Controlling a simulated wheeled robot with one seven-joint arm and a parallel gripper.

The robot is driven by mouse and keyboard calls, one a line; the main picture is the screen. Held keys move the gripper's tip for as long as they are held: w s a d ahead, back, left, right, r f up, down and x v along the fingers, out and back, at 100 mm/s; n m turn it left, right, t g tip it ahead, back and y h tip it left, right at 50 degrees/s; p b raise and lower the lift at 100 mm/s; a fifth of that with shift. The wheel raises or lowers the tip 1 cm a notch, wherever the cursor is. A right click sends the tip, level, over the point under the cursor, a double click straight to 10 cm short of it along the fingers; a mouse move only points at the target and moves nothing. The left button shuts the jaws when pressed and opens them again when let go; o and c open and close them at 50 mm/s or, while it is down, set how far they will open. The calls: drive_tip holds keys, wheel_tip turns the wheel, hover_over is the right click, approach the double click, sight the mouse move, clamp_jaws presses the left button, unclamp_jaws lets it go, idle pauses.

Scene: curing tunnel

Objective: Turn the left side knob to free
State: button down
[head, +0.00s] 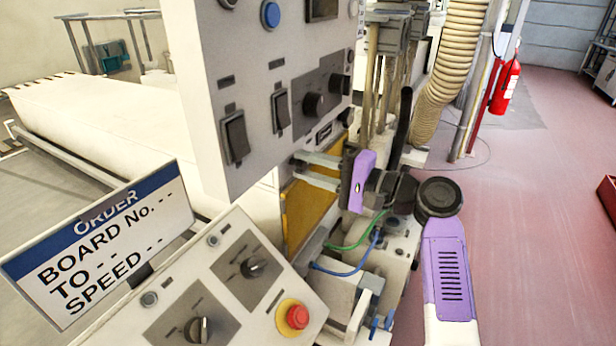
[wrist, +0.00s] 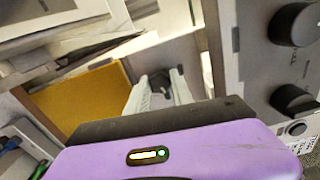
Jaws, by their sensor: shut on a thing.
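My gripper (head: 298,163) reaches in from the right, low beside the upright grey control panel, above the yellow plate. Its two pale fingers are shut on a small dark knob (wrist: 159,82), which shows between them in the wrist view (wrist: 161,76). The fingers and the panel's edge largely hide this knob in the head view, and I cannot read its pointer or any marking. Two larger black knobs on the side panel, an upper one (head: 337,83) and a lower one (head: 313,105), stand clear of the fingers.
A yellow plate (head: 308,212) lies just below the fingers. A sloped console with a red emergency button (head: 292,317) and two black selectors is in front. An ORDER sign (head: 100,245) stands at left. Green and blue cables run below my wrist. Red floor is open at right.

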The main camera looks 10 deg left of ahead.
drive_tip(key=n+b, duration=0.1)
drive_tip(key=b, duration=0.1)
drive_tip(key=f+n+b, duration=0.1)
drive_tip(key=n+b, duration=0.1)
drive_tip(key=b, duration=0.1)
drive_tip(key=shift+n, duration=0.3)
drive_tip(key=n+b, duration=0.3)
drive_tip(key=b, duration=0.2)
drive_tip(key=shift+n, duration=0.3)
drive_tip(key=n+b, duration=0.5)
drive_tip(key=b, duration=0.1)
drive_tip(key=shift+r, duration=0.15)
drive_tip(key=shift+d+r+n+b, duration=0.1)
drive_tip(key=shift+r+n+b, duration=0.05)
drive_tip(key=shift+n+b, duration=1.2)
drive_tip(key=shift+n, duration=0.35)
drive_tip(key=c, duration=1.1)
unclamp_jaws()
drive_tip(key=shift+r, duration=0.1)
